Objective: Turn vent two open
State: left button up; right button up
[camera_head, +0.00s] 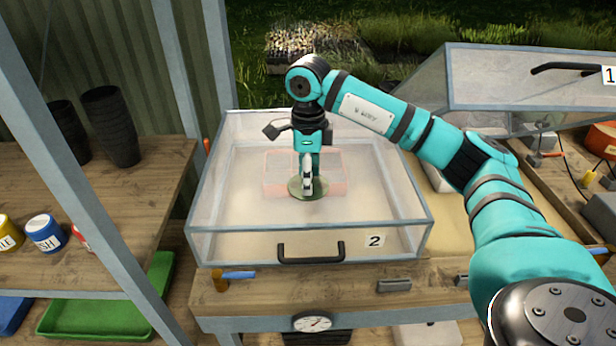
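A clear box with a pale frame (215,243) stands on the wooden bench, its lid down. A label "2" (374,241) and a black handle (311,251) are on its front. A round greenish disc, which looks like vent two (294,190), lies flat at the middle of the lid. My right gripper (307,190) points straight down at the disc's centre, its fingertips at or just above it. The fingers are seen edge-on and hide the disc's middle, so I cannot tell whether they grip anything. My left gripper is out of view.
A second clear box with its lid raised (480,80), marked "1" (609,75), stands at the right. A pinkish tray (335,180) shows through box two. An orange-and-blue tool (235,276) and a dial (312,323) are at the bench's front. Shelves with black pots (110,125) are left.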

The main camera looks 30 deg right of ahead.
jog(key=shift+n, duration=0.6)
jog(key=shift+r, duration=0.1)
jog(key=o, duration=1.2)
notch_tip(320, 180, up, 12)
jog(key=shift+f, duration=0.1)
dwell(0.3)
